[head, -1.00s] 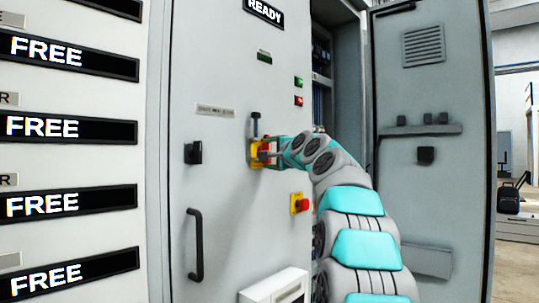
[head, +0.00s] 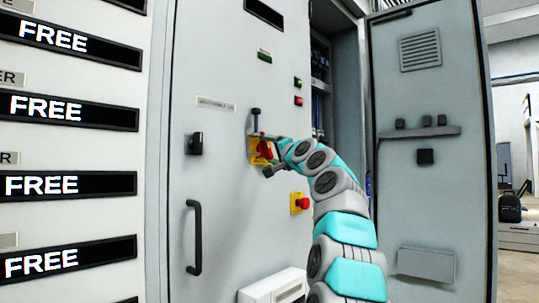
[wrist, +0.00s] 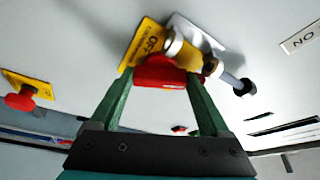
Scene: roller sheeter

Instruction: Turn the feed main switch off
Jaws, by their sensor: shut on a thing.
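The feed main switch is a red rotary handle (head: 265,149) on a yellow plate (head: 255,159) on the grey cabinet door.
A red push button on a yellow plate (head: 302,204) is below right of the switch. A black knob (head: 195,144) and a long door handle (head: 194,237) are to the left. An open cabinet door (head: 430,190) stands right of my arm. A dark display (head: 263,13) is above.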

